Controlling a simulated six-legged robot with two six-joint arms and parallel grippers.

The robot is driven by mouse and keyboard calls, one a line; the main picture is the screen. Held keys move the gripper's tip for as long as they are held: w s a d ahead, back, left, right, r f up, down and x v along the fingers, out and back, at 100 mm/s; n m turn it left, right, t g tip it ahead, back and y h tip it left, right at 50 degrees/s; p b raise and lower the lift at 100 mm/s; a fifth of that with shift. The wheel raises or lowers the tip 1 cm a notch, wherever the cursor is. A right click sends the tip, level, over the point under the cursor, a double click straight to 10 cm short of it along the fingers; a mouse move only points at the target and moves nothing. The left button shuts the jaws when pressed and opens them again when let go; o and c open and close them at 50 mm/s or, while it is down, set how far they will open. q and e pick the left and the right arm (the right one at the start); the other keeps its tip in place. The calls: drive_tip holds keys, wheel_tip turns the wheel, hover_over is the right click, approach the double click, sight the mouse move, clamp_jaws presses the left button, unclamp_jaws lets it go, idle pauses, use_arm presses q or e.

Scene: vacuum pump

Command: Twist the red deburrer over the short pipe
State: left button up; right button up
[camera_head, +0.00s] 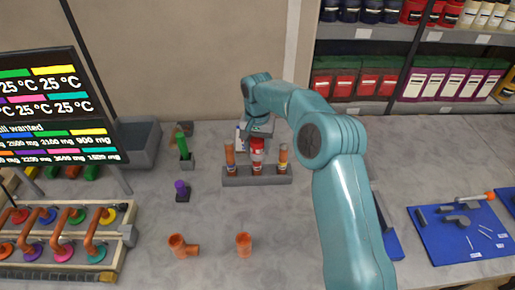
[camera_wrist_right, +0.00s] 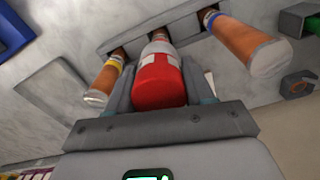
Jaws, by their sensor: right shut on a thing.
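The red deburrer (camera_head: 257,157) stands upright in the middle slot of a grey rack (camera_head: 240,181), between two orange tools. My right gripper (camera_head: 258,138) reaches down over its top from behind. In the right wrist view the red deburrer (camera_wrist_right: 158,80) sits between the two fingers (camera_wrist_right: 157,88), which are shut on it. Its far end is still at the rack (camera_wrist_right: 130,42). The short orange pipe (camera_head: 243,245) stands on the table in front of the rack, apart from it. My left gripper is not in view.
Orange tools (camera_head: 230,158) (camera_head: 283,158) flank the deburrer closely. An orange tee pipe (camera_head: 180,246) lies left of the short pipe. Green (camera_head: 183,146) and purple (camera_head: 181,191) tools stand left. A blue mat (camera_head: 450,240) lies right. The table before the rack is mostly clear.

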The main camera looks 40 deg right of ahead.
drive_tip(key=shift+r, duration=2.55)
drive_tip(key=shift+f, duration=0.1)
drive_tip(key=s+a+f+n+b, duration=0.2)
drive_tip(key=s+a+f+n, duration=0.1)
drive_tip(key=a+f, duration=0.1)
drive_tip(key=s+a+f+n+b, duration=0.2)
drive_tip(key=s+a+f+n, duration=0.1)
drive_tip(key=a, duration=0.4)
drive_tip(key=s+a+f+n+b, duration=0.2)
drive_tip(key=s+a+f+n, duration=0.1)
drive_tip(key=s+a+f, duration=0.1)
drive_tip(key=shift+s+a+f+b, duration=0.3)
drive_tip(key=shift+s+a, duration=0.3)
drive_tip(key=shift+a, duration=0.1)
